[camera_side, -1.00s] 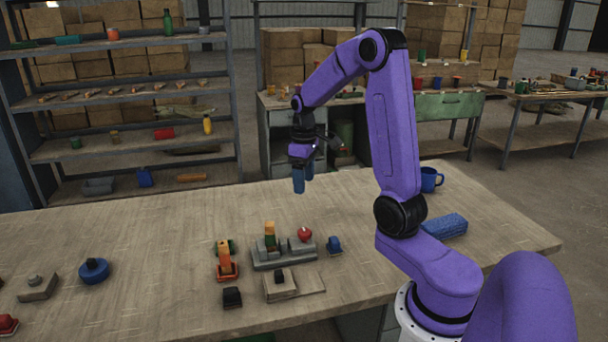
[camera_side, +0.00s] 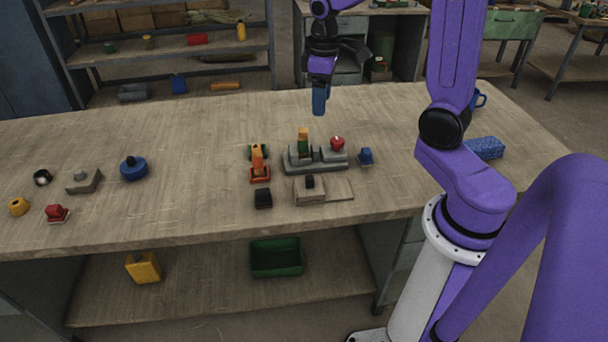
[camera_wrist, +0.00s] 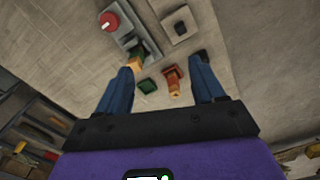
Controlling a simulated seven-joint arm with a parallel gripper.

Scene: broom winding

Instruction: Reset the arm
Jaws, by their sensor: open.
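My gripper (camera_side: 319,103) hangs fingers down above the back part of the workbench (camera_side: 200,140), behind and above the grey fixture (camera_side: 315,161). In the wrist view my gripper (camera_wrist: 162,82) shows its two blue fingers wide apart with nothing held between them. An orange part (camera_wrist: 173,82) and a green block (camera_wrist: 147,86) show on the bench beyond the fingers, clear of them. The fixture carries a red knob (camera_side: 337,142) and an upright green and orange piece (camera_side: 303,140). My arm is raised and bent.
A wooden block with a black knob (camera_side: 311,188), a black block (camera_side: 263,198) and a small blue part (camera_side: 366,156) lie near the fixture. A blue sponge-like block (camera_side: 485,148) lies at right. A round blue part (camera_side: 133,168) lies at left. The bench's back left is bare.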

